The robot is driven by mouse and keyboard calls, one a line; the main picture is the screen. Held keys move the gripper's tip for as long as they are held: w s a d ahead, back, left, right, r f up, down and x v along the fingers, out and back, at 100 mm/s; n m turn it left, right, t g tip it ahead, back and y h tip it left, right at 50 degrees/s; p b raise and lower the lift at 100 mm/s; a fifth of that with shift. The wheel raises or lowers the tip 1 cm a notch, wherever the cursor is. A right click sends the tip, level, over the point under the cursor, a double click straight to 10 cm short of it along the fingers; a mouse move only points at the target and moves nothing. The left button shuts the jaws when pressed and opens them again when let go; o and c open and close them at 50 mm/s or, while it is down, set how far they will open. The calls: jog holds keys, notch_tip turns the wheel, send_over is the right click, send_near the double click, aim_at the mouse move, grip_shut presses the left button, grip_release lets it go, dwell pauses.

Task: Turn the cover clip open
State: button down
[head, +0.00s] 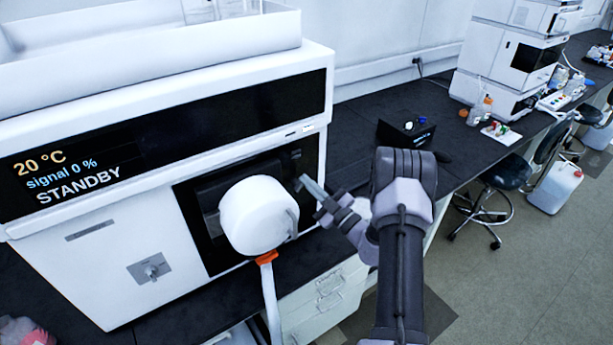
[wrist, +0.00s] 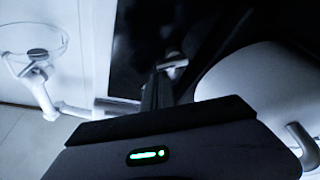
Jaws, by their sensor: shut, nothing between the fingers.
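The instrument (head: 90,235) has a dark recessed front panel, and its display reads STANDBY. My gripper (head: 310,186) is at the right edge of this panel, with its fingers together and nothing between them. In the wrist view the narrow dark fingers (wrist: 156,90) point at the dark panel (wrist: 135,45). A small pale piece (wrist: 173,69) shows beside the fingertips; it may be the cover clip. I cannot tell whether the fingers touch it or which way it is turned.
A white rounded body (head: 255,215) with an orange band stands close in front of the panel, left of my gripper. A black box (head: 407,132) sits on the dark bench to the right. Stools (head: 505,175) and open floor lie farther right.

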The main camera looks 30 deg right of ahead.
jog(key=m, duration=0.1)
jog(key=m+h+p, duration=0.1)
jog(key=m, duration=0.1)
jog(key=d+f+m+t+h+p, duration=0.1)
jog(key=m, duration=0.1)
jog(key=shift+f, duration=0.2)
dwell(0.6)
